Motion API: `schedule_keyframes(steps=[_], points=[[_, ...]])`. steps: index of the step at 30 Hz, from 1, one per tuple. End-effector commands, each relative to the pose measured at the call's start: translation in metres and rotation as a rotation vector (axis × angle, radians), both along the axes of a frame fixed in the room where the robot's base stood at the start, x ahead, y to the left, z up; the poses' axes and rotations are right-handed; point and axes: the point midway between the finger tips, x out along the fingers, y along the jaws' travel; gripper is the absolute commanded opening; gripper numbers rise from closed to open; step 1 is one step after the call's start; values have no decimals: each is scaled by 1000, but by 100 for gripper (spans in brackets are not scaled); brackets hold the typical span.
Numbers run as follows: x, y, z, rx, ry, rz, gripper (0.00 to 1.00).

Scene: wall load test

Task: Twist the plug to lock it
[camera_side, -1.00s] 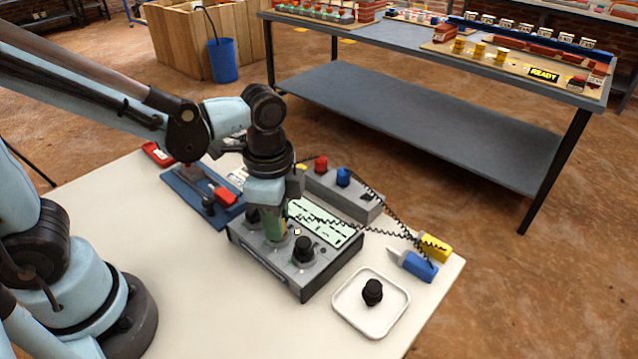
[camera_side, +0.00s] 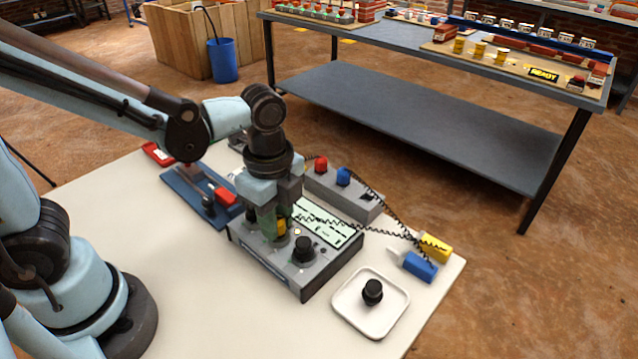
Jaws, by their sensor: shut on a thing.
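My gripper (camera_side: 275,228) points down over the grey panel box (camera_side: 318,282), at the middle of its top. It is shut on a plug (camera_side: 281,226), of which a small yellow part shows between the fingers. The plug seems to sit at the box's top face; its lower end and the socket are mostly hidden by the fingers. A black knob (camera_side: 303,248) stands on the box to the right of my gripper. A pale green label plate (camera_side: 328,226) lies along the box's far side.
A white tray (camera_side: 342,312) with a black knob (camera_side: 372,291) stands at the front right. Yellow (camera_side: 434,247) and blue (camera_side: 419,267) probes lie by the table's right edge, wired to a grey unit (camera_side: 352,203). A blue board (camera_side: 186,188) lies at left.

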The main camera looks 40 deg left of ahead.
Motion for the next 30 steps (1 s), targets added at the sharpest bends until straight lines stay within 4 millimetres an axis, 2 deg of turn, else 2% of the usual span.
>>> schedule_keyframes(steps=[10,18,25,26,28,30], points=[[0,0,0,0,0,-41,0],[0,0,0,0,0,-253,0],[0,0,0,0,0,-271,0],[0,0,0,0,0,-270,30],[0,0,0,0,0,-270,41],[0,0,0,0,0,-269,42]])
